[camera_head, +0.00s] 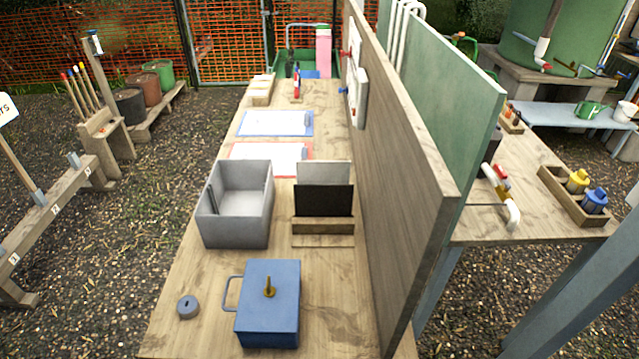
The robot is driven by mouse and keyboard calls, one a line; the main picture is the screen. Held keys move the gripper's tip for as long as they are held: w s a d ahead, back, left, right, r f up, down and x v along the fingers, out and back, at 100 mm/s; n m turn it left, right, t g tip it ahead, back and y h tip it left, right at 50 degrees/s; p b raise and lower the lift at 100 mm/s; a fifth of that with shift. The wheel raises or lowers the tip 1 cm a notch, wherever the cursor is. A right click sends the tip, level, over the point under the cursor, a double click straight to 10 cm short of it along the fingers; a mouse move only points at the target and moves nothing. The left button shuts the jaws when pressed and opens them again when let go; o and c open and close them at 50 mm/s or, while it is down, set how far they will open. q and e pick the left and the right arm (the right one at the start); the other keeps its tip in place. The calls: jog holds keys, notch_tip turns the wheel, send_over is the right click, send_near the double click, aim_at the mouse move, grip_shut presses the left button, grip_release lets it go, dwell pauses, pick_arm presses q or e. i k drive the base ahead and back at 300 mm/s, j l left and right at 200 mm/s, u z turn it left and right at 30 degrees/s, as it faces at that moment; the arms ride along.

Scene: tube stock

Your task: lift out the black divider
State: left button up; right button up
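The black divider (324,201) is a flat dark panel standing upright in a wooden holder (323,227) on the long wooden table. A pale grey panel (323,171) stands just behind it and shows above its top edge. The lower edge of the black divider is hidden by the front of the holder. An open grey box (236,228) stands just left of the holder, with a narrow dark strip along its inner left wall. Neither of my grippers is in view.
A blue lidded box (268,325) with a brass knob and a grey disc (187,307) are nearer. A tall wooden partition (400,170) borders the table's right side. Red-edged (236,152) and blue-edged (250,123) sheets lie behind.

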aim_at(310, 201)
jog(key=k+z, duration=0.35)
jog(key=k+l+z, duration=0.2)
jog(key=k+z, duration=0.15)
jog(key=k+l+z, duration=0.35)
jog(key=i+j, duration=0.05)
jog(key=j, duration=0.05)
